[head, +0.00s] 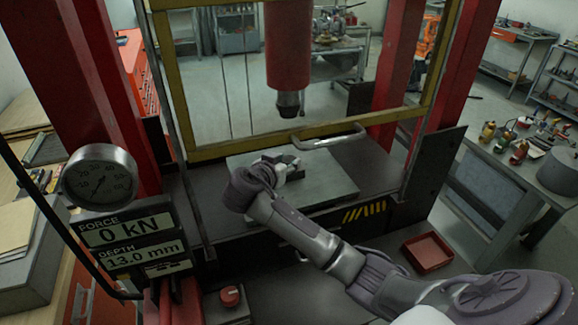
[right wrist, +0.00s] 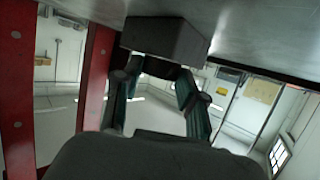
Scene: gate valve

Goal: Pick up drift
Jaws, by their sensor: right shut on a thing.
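My right gripper (head: 283,168) is low over the steel plate of the press bed, its arm coming in from the lower right. In the right wrist view its two green-sided fingers (right wrist: 156,88) are shut on a dark piece, the drift (right wrist: 158,68), which shows only as a short dark part between the fingertips. A dark grey block (right wrist: 165,40) lies right beyond the fingertips against the plate, and I cannot tell if the drift touches it. In the head view the wrist and fingers hide most of the drift. My left gripper is out of view.
The red press ram (head: 288,50) hangs above the steel plate (head: 325,185). A yellow guard frame (head: 235,149) with a bent handle (head: 328,138) stands behind the gripper. A gauge (head: 100,180) and display are at left. A red tray (head: 428,252) sits at front right.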

